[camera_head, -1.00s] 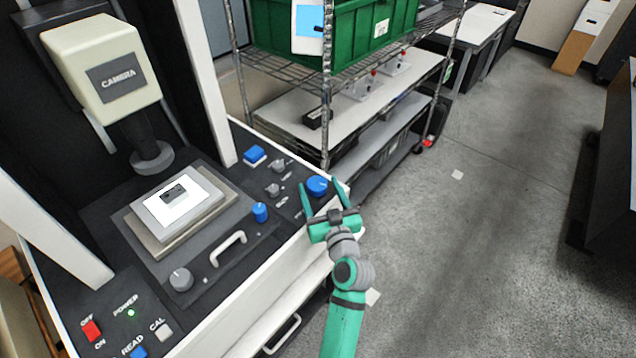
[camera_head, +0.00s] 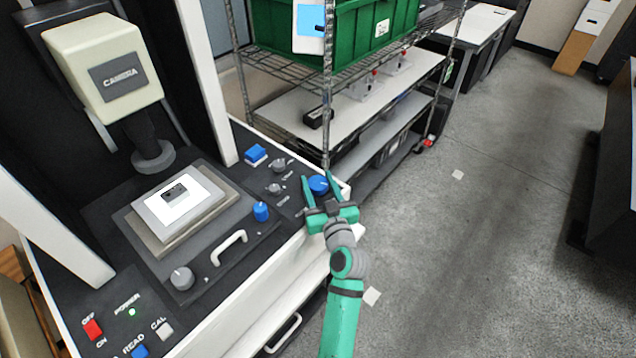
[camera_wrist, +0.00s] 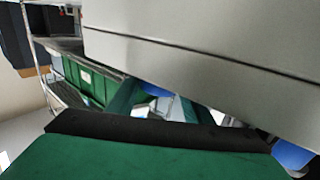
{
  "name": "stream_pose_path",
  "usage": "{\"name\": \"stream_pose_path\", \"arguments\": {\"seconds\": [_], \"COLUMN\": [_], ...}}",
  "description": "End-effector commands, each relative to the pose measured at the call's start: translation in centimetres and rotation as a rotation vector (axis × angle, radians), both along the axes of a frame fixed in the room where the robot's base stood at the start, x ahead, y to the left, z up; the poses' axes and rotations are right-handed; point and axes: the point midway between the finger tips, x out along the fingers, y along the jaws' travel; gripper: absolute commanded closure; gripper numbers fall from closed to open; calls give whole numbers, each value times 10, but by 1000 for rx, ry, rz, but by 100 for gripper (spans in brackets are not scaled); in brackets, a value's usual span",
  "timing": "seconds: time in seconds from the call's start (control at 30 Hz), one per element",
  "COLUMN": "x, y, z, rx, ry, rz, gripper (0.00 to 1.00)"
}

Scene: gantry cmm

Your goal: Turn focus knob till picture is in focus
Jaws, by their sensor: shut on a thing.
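A round blue knob (camera_head: 318,185) sits at the right front corner of the machine's dark panel. My gripper (camera_head: 317,179) has its two green fingers on either side of this knob, closed on it. Lettering near the knob is too small to read, so I cannot tell from a label that it is the focus knob. In the wrist view, a blue part (camera_wrist: 292,155) shows at the right edge, partly hidden by the gripper. A white plate (camera_head: 205,203) with a small dark part lies on the stage under the camera head (camera_head: 110,75). No screen picture is visible.
Another blue knob (camera_head: 260,211), a grey knob (camera_head: 182,278) and a white handle (camera_head: 229,247) stand on the panel. A wire shelf with a green bin (camera_head: 360,35) rises close behind my gripper.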

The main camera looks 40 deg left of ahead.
Motion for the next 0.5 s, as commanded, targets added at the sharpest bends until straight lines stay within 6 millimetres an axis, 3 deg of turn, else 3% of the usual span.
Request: {"name": "stream_pose_path", "arguments": {"seconds": [0.5], "x": [1], "y": [-2], "z": [0], "rx": [1], "ry": [1], "rz": [154], "gripper": [76]}}
